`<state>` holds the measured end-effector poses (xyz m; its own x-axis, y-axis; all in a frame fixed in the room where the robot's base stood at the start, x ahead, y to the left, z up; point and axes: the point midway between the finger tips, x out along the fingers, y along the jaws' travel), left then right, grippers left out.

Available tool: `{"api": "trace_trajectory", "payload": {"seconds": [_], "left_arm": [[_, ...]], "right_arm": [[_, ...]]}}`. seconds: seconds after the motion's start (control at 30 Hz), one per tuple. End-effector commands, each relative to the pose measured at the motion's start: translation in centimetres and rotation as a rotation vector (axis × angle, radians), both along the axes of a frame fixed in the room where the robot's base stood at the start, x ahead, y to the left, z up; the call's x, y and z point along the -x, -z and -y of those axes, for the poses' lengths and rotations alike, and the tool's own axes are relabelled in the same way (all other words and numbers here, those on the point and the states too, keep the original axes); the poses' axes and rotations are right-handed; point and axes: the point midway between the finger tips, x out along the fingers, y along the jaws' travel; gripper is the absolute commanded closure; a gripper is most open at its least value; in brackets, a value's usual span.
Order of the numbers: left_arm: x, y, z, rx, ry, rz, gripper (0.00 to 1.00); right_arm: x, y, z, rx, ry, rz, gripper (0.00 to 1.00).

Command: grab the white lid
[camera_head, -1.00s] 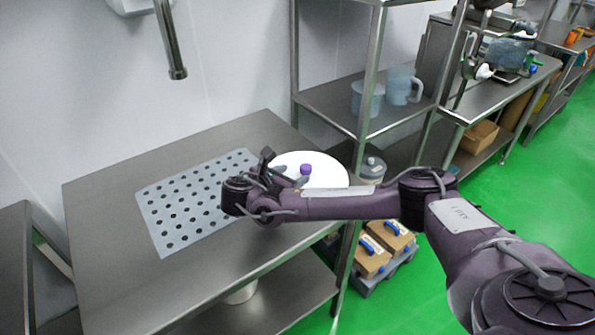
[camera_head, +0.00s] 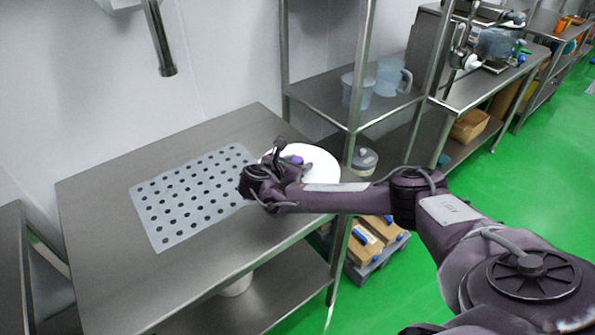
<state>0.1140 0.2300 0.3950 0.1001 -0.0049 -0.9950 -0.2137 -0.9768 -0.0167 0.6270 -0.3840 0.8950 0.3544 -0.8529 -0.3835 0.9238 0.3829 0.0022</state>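The white lid (camera_head: 318,163) is a round white disc with a purple knob (camera_head: 297,160) on top. It is near the right end of the steel table (camera_head: 110,196), partly hidden behind my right gripper and forearm. My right gripper (camera_head: 262,165) is at the lid's left side, in front of it in the picture. Its fingers are dark and seen at a steep angle, so I cannot tell whether they are open or touch the lid. My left gripper is not in view.
A grey perforated mat (camera_head: 190,193) lies on the table, left of my gripper. A steel shelf (camera_head: 345,105) with clear blue jugs (camera_head: 388,76) stands behind the lid. Cardboard boxes (camera_head: 365,243) are below at the right. The table's front left is clear.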

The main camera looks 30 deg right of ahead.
Motion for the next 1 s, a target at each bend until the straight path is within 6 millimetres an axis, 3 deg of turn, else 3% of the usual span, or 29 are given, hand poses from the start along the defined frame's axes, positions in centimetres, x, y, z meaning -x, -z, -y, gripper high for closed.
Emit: {"api": "trace_trajectory", "payload": {"seconds": [0.03, 0.33, 0.77, 1.0], "left_arm": [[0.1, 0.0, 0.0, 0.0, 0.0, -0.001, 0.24], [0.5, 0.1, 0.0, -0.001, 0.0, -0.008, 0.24], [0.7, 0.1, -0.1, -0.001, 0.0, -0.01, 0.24], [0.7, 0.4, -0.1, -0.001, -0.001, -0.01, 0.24]], "right_arm": [[0.0, 0.0, 0.0, 0.0, 0.0, 0.0, 0.63], [0.0, 0.0, 0.0, 0.0, 0.0, 0.0, 1.0], [-0.1, -1.2, 0.0, -0.001, -0.001, 0.002, 1.0], [-0.1, -6.2, 0.1, 0.0, -0.001, 0.006, 1.0]]}}
